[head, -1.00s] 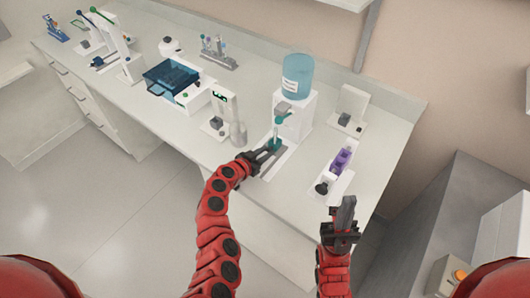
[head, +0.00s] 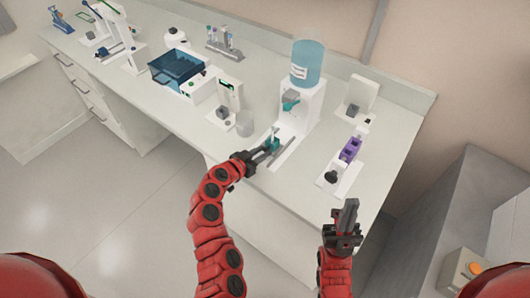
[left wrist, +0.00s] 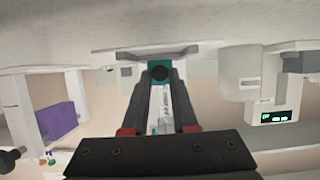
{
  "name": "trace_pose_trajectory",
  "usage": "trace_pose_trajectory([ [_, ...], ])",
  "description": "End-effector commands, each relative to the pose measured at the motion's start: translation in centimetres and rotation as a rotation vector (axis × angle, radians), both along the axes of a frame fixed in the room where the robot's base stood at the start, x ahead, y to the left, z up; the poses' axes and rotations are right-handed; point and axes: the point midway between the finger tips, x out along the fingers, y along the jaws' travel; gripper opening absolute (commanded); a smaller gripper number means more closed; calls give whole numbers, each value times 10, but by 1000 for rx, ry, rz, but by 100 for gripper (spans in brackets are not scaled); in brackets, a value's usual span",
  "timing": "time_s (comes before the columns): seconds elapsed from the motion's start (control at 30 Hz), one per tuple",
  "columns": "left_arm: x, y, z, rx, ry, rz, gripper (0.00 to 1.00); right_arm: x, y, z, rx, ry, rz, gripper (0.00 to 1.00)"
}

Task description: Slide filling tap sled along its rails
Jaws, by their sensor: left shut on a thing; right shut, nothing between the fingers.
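A white dispenser (head: 301,112) with a blue bottle (head: 308,66) on top stands on the bench, a teal tap part (head: 290,100) on its front. A pale base strip with rails (head: 289,151) runs from it toward the bench's front edge. The small teal sled piece (head: 272,142) is at that strip, apart from the dispenser. My left gripper (head: 268,149) is shut on it; the left wrist view shows the teal piece (left wrist: 160,66) with a dark round knob between the fingertips. My right gripper (head: 347,215) is shut and empty, in front of the bench.
A clear beaker (head: 245,124) and a white device with a display (head: 229,96) stand left of the sled. A purple block on a white base (head: 350,149) stands to the right. A blue tray (head: 177,66) lies further left.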

Motion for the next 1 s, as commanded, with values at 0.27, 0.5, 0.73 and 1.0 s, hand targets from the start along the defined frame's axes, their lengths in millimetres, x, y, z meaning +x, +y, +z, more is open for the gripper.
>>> trace_pose_trajectory([
  [0.27,-20,16,-2,1,-2,5,0,0,0,-19,0,0,0,0],
  [0.5,-30,21,0,3,0,1,0,0,0,-24,0,0,0,0],
  [0.73,-31,22,0,4,2,1,0,0,0,-23,0,0,0,0],
  [1.0,-31,22,-1,4,2,0,56,0,0,-23,0,0,0,0],
])
